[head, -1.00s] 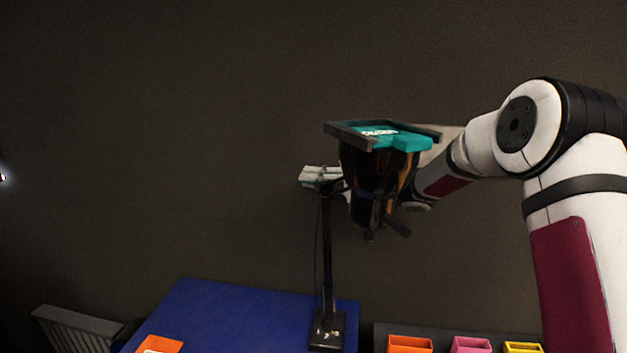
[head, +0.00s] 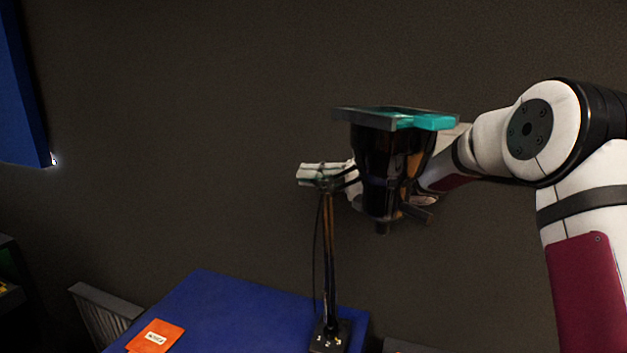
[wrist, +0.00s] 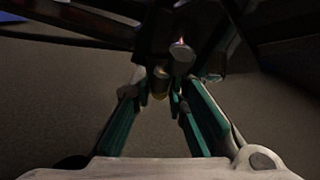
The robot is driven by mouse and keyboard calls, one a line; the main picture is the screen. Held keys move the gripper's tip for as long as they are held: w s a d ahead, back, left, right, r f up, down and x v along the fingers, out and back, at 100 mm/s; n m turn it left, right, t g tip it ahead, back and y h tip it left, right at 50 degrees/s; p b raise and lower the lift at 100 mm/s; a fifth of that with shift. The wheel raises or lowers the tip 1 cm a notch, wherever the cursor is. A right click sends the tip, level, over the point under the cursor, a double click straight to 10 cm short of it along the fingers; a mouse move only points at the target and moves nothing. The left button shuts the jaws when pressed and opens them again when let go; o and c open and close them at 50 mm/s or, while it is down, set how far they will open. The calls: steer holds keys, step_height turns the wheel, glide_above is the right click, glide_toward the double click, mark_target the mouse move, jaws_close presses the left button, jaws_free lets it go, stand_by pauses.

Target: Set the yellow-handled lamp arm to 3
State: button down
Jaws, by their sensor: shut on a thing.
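The lamp stand (head: 328,245) is a thin dark post rising from a black base (head: 331,338) on the blue table. Small pale numerals and a yellowish mark show on the base, too small to read surely. My gripper (head: 320,174) is at the top of the post, coming from the right. In the wrist view, my gripper's (wrist: 163,98) teal fingers are close together around a short cylinder with a dull yellowish end (wrist: 160,78). A second grey cylinder (wrist: 183,57) shows just beyond. The yellow handle is not clearly visible in the head view.
A black tapering body (head: 385,160) with a teal block on top hides part of my wrist. An orange labelled item (head: 157,336) lies on the blue table (head: 240,310). A grey slatted rack (head: 105,312) stands to the left. Dark wall lies behind.

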steer(key=c, duration=1.6)
jaws_free()
steer(key=shift+o, duration=0.2)
steer(key=shift+d, duration=0.1)
steer(key=v, duration=1.1)
steer(key=shift+d, duration=0.35)
steer(key=shift+s+f, duration=0.1)
